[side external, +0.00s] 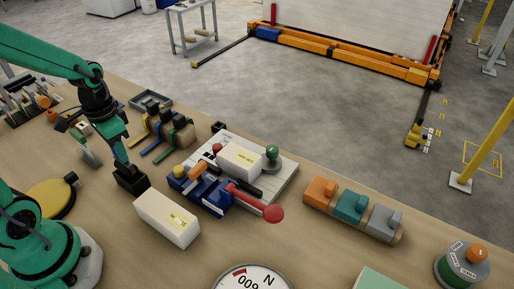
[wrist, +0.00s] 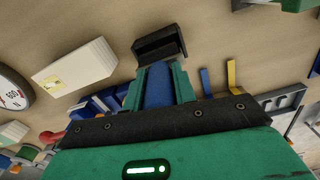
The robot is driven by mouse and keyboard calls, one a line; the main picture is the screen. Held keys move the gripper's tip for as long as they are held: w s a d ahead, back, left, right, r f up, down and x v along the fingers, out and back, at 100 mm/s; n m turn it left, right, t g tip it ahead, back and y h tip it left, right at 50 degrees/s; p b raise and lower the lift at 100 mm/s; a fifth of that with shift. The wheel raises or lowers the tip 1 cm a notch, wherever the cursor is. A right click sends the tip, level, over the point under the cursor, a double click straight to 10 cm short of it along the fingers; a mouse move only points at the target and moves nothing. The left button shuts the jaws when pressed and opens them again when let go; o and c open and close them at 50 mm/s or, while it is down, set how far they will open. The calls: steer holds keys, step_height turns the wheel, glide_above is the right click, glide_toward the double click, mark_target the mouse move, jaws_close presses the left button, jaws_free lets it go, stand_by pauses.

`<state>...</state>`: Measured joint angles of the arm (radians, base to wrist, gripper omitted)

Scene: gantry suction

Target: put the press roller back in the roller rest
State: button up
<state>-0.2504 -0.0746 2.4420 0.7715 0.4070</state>
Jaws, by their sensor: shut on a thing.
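My gripper (wrist: 158,82) is shut on a blue part, which I take to be the press roller (wrist: 158,88); it lies between the green fingers. In the side external view my gripper (side external: 123,166) points down at the left of the bench. A black open-topped block, probably the roller rest (wrist: 160,42), lies just beyond the fingertips. It also shows in the side external view (side external: 131,180), directly under the gripper. The roller's lower end is hidden, so I cannot tell whether it is inside the block or just above it.
A white box (side external: 167,219) stands close beside the black block. A blue device with a red-knobbed lever (side external: 212,192) is to its right. Coloured L-shaped tools (side external: 165,138) stand behind, with a grey tray (side external: 150,101). A round dial (side external: 252,280) is at the front.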

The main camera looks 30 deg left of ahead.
steer(key=shift+f, duration=2.45)
stand_by(0.4)
steer(key=o, duration=1.1)
steer(key=shift+c, duration=0.2)
steer(key=shift+r, duration=3.9)
steer(key=shift+r, duration=0.1)
steer(key=s+d+r+n+t, duration=0.1)
steer(key=s+d+r+t, duration=0.2)
steer(key=r, duration=0.8)
steer(key=shift+d+n+t, duration=0.4)
steer(key=shift+d+t, duration=0.9)
steer(key=shift+d, duration=0.45)
